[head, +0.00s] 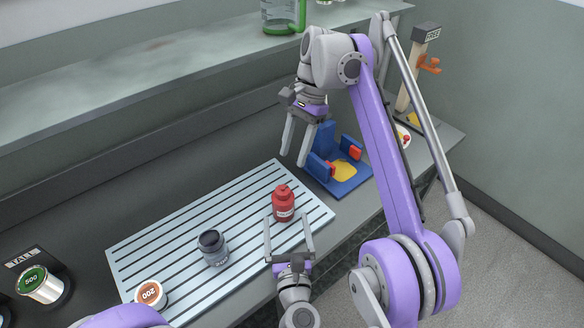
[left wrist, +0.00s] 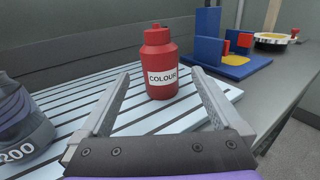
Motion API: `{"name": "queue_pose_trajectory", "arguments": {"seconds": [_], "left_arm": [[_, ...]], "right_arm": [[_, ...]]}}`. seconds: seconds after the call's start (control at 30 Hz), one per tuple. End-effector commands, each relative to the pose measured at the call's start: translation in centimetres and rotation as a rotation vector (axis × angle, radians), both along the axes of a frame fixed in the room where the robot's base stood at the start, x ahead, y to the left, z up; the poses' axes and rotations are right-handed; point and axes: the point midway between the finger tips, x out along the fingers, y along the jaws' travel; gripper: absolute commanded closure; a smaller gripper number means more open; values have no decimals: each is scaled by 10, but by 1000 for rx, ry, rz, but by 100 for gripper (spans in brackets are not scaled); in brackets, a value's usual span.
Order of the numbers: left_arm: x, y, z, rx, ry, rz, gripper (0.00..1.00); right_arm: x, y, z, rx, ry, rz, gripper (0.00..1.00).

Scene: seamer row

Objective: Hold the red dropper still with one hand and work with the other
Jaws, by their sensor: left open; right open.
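The red dropper (head: 283,201) is a red bottle with a white label, standing upright on the slatted mat (head: 180,235) near its right end. In the left wrist view the red dropper (left wrist: 160,62) shows the word COLOUR. My left gripper (head: 288,218) is open, with its fingers pointing at the bottle from the near side. My right gripper (head: 293,145) is open and empty, raised behind the bottle near the blue fixture.
A blue fixture (head: 340,184) with red pads and a yellow disc is at right. A can marked 500 (head: 41,284) is at far left. A shelf (head: 130,75) runs behind.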

Motion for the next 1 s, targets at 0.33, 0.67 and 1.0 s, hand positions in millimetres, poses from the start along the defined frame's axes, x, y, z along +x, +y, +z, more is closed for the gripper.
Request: {"name": "queue_pose_trajectory", "arguments": {"seconds": [0.33, 0.67, 1.0], "left_arm": [[54, 6, 0, 1, 0, 5, 0], [99, 8, 0, 1, 0, 1, 0], [105, 9, 0, 1, 0, 1, 0]], "right_arm": [[0, 0, 0, 0, 0, -1, 50], [0, 0, 0, 1, -1, 0, 50], [0, 0, 0, 1, -1, 0, 50]]}}
